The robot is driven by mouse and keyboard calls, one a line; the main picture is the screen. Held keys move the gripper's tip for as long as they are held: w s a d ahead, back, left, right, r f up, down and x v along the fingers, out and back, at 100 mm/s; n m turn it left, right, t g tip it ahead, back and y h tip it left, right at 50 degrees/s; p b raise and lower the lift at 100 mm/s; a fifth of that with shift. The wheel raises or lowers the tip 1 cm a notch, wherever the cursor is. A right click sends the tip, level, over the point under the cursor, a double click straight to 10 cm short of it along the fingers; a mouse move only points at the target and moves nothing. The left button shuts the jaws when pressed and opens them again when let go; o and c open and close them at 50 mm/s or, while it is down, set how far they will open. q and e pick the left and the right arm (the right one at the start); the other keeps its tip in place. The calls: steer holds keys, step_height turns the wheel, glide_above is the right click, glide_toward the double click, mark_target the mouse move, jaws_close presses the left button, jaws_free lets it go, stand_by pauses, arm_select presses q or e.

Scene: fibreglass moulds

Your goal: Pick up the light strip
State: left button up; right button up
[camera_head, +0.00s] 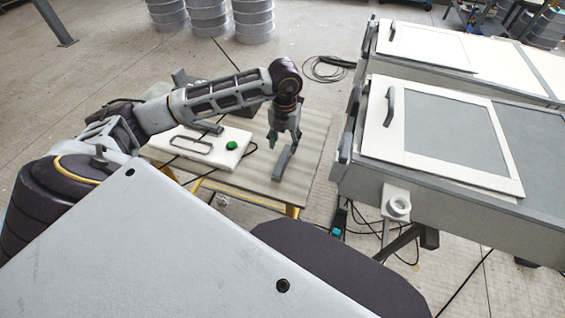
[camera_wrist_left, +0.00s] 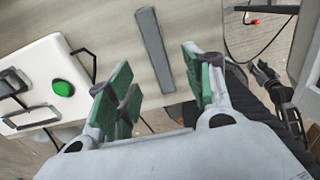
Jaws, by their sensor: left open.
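The light strip appears as a slim grey bar (camera_head: 284,163) lying on the small wooden table (camera_head: 315,150). It also shows in the left wrist view (camera_wrist_left: 155,50), ahead of the fingers. My left gripper (camera_head: 279,140) points down over the table, close above the strip's far end. In the left wrist view its green-padded fingers (camera_wrist_left: 160,95) stand wide apart with nothing between them. The near end of the strip lies in line with the gap.
A white box (camera_head: 185,150) with a green button (camera_head: 232,145) and a metal handle sits on the table's left. Large grey mould cases (camera_head: 460,150) with white-framed lids stand on the right. Cables lie on the floor, and grey drums (camera_head: 209,17) stand behind.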

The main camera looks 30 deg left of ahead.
mark_target(284, 158)
arm_select(q)
step_height(284, 158, down, 2)
steer(key=shift+f, duration=0.75)
arm_select(e)
steer(key=shift+s+d+r, duration=0.2)
steer(key=shift+d+r, duration=0.05)
steer(key=shift+d, duration=0.1)
steer(key=shift+w, duration=0.1)
